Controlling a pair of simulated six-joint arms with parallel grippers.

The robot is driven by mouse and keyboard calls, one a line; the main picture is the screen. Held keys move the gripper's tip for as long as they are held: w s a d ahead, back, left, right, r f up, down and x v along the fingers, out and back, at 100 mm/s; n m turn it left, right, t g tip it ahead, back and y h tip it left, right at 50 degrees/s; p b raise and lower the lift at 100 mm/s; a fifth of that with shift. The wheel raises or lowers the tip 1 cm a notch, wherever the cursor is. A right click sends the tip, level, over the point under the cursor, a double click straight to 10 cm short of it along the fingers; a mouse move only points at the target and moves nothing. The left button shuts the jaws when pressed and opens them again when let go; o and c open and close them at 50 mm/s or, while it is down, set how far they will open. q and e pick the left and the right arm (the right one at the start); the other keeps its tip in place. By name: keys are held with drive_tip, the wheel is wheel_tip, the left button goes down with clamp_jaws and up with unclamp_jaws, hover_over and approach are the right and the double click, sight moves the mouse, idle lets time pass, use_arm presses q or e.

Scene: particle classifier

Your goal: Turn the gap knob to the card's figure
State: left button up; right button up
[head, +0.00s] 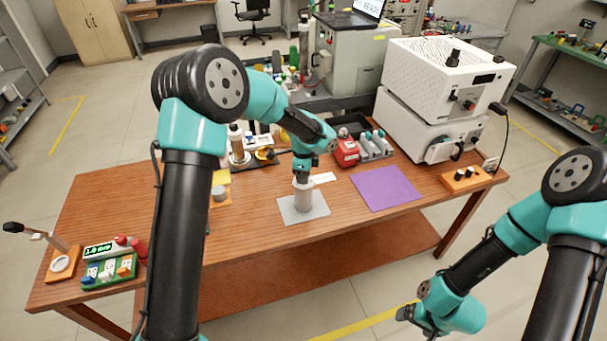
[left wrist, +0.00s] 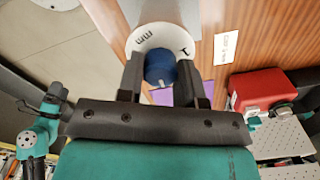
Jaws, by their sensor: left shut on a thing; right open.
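The classifier (head: 303,200), a pale upright cylinder, stands on a grey mat at the middle of the table. My left gripper (head: 302,180) points down onto its top. In the left wrist view its two dark fingers are shut on the blue gap knob (left wrist: 160,68). The knob sits in the middle of a white dial (left wrist: 145,39) with dark markings. A small white card (head: 322,178) lies behind the classifier; it also shows in the left wrist view (left wrist: 227,46), its writing too small to read surely. My right gripper (head: 408,314) is open and empty in front of the table.
A purple mat (head: 387,188) lies right of the classifier. A red box (head: 345,152) and a tube rack (head: 374,146) stand behind. Large white instruments (head: 432,120) stand at the back right.

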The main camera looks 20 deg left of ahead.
use_arm(q)
drive_tip(key=shift+s+f+m, duration=0.1)
drive_tip(key=shift+m, duration=1)
drive_tip(key=o, duration=0.9)
wheel_tip(320, 180, up, 18)
drive_tip(key=shift+f, duration=0.2)
